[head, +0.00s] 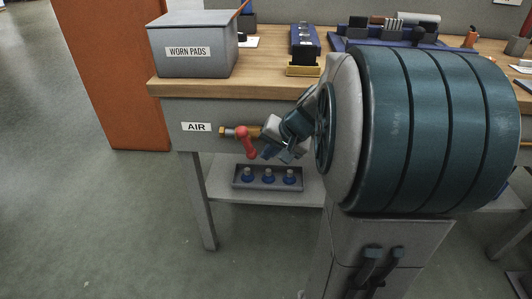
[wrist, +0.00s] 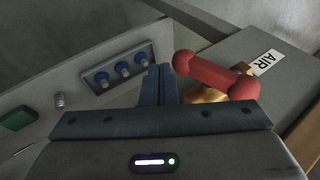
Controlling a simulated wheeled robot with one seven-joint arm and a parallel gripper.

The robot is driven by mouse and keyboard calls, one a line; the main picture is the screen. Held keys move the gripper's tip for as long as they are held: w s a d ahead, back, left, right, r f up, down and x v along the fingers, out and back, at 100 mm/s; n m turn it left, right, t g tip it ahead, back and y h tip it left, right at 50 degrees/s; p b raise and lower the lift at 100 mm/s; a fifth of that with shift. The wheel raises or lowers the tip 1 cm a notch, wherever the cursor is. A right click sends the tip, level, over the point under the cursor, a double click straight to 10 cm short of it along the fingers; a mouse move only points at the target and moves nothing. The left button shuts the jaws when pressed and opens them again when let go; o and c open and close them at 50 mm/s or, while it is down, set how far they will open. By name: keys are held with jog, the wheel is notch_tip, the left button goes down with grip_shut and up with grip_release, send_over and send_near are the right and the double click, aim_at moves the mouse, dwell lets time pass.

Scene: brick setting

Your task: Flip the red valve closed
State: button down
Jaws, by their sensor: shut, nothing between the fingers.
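The red valve handle (head: 246,141) sits on a brass fitting (head: 228,132) on the front of the workbench, right of the AIR label (head: 197,127). In the head view the handle slants down and to the right. My gripper (head: 287,155) is just right of the handle, partly hidden by its own wrist. In the wrist view the shut fingers (wrist: 158,82) hold nothing and stand left of the red handle (wrist: 215,76), with a small gap showing beside its round end. The brass body (wrist: 205,96) shows below the handle.
A shelf (head: 220,191) under the bench carries a tray (head: 236,183) with several blue-based knobs. A grey WORN PADS box (head: 190,55) stands on the wooden benchtop (head: 265,76). An orange panel (head: 115,80) is at left. Open floor lies left of the bench leg.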

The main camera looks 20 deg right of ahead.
jog(key=s+d+r+p, duration=0.3)
jog(key=s+d+r, duration=0.3)
jog(key=s+d, duration=0.1)
jog(key=shift+s+d, duration=0.3)
jog(key=shift+d, duration=0.2)
jog(key=shift+r, duration=0.1)
jog(key=s+a+r+n+g+h+p, duration=0.1)
jog(key=s+a+r+n+p, duration=0.1)
jog(key=a+r+p, duration=0.4)
jog(key=s+a+r+n+g+h+p, duration=0.1)
jog(key=s+a+r+p, duration=0.3)
jog(key=r+p, duration=0.7)
jog(key=s+a+r+n+g+h+p, duration=0.1)
jog(key=s+a+r+n+p, duration=0.2)
jog(key=a+r+p, duration=0.4)
jog(key=r+p, duration=0.1)
jog(key=p, duration=0.4)
jog(key=shift+a+r+n, duration=0.25)
jog(key=shift+a+n, duration=0.05)
jog(key=c, duration=2)
grip_release()
jog(key=shift+s+a+r+h, duration=0.1)
jog(key=shift+s+h, duration=0.1)
jog(key=shift+h, duration=0.1)
jog(key=o, duration=0.6)
jog(key=shift+a, duration=0.15)
